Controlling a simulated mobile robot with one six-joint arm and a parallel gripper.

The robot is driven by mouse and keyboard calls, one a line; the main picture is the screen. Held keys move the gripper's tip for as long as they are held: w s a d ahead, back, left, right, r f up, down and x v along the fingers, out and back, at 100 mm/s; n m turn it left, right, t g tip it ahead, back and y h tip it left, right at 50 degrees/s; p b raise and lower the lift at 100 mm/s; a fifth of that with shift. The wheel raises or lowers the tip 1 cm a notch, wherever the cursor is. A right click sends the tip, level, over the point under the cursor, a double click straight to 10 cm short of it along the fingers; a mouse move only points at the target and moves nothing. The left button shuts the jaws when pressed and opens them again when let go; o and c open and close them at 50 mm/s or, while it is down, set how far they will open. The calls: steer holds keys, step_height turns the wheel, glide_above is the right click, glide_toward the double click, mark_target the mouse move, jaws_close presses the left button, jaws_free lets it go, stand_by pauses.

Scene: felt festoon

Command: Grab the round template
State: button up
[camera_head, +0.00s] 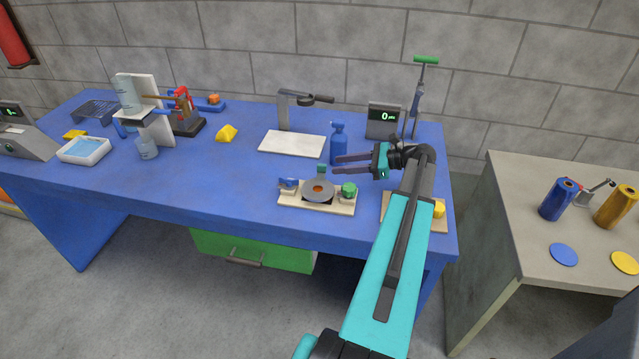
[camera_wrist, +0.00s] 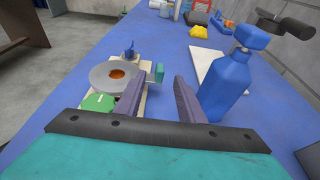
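A grey round disc (camera_head: 328,185) with an orange centre lies on a small wooden board (camera_head: 318,207) near the table's front; it may be the round template, but I cannot be sure. In the wrist view the disc (camera_wrist: 104,77) is left of my fingers. A green knob (camera_head: 349,188) and a blue clamp-like part (camera_head: 288,184) flank it on the board. My gripper (camera_head: 336,167) is open and empty, its fingers pointing left, above the blue table behind the disc. In the wrist view my gripper (camera_wrist: 158,78) shows a clear gap between its fingers.
A blue bottle (camera_head: 338,148) stands close beside my fingers; the wrist view shows it (camera_wrist: 229,78) right of them. A white plate (camera_head: 291,144) and a scale display (camera_head: 384,121) are behind. A blue disc (camera_head: 564,254) and a yellow disc (camera_head: 625,262) lie on the side table.

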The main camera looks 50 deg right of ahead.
mark_target(323, 165)
steer(key=shift+x, duration=0.9)
steer(key=shift+w+a+p, duration=0.35)
steer(key=shift+w+p, duration=0.1)
steer(key=p+x, duration=0.1)
steer(key=x, duration=0.1)
steer(key=shift+w+a, duration=0.25)
steer(key=shift+w, duration=0.05)
steer(key=shift+w+a+f+p, duration=0.3)
steer(key=shift+w+f+p, duration=0.05)
steer(key=shift+w, duration=0.2)
jaws_close()
